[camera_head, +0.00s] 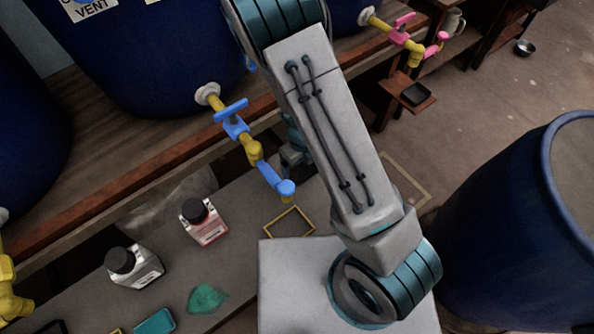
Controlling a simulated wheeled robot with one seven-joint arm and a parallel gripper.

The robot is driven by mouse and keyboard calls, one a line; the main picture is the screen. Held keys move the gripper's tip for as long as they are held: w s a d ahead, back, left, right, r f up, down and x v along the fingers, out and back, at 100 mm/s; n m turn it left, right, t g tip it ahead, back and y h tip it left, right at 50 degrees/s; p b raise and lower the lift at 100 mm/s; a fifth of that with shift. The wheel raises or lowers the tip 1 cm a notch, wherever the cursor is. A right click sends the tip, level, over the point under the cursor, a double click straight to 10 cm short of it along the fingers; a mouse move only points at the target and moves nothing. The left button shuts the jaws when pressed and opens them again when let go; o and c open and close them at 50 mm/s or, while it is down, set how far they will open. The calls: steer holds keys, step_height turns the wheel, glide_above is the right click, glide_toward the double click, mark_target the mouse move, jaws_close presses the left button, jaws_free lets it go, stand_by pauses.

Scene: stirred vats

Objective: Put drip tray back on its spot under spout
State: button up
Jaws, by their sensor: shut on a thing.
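A blue-and-yellow spout (250,145) comes out of the middle blue vat and points down with a blue nozzle. Below its tip, an empty yellow rectangular outline (289,222) marks a spot on the grey bench. My gripper (292,154) shows only partly, behind my arm and just right of the spout, near the bench. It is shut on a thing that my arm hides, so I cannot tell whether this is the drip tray. A dark tray (412,94) sits on a small wooden stand under the pink spout (402,35).
A second pale outline (408,180) lies right of my arm. A big blue barrel (510,215) stands at right.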

mark_target(297, 168)
steer(key=shift+w+a+f, duration=0.15)
steer(key=shift+a+f, duration=0.3)
steer(key=shift+a, duration=0.2)
steer(key=shift+f+b, duration=1.1)
steer(key=shift+f, duration=0.8)
steer(key=shift+f, duration=0.2)
steer(key=o, duration=0.8)
steer(key=shift+o, duration=0.2)
steer(key=shift+r, duration=0.1)
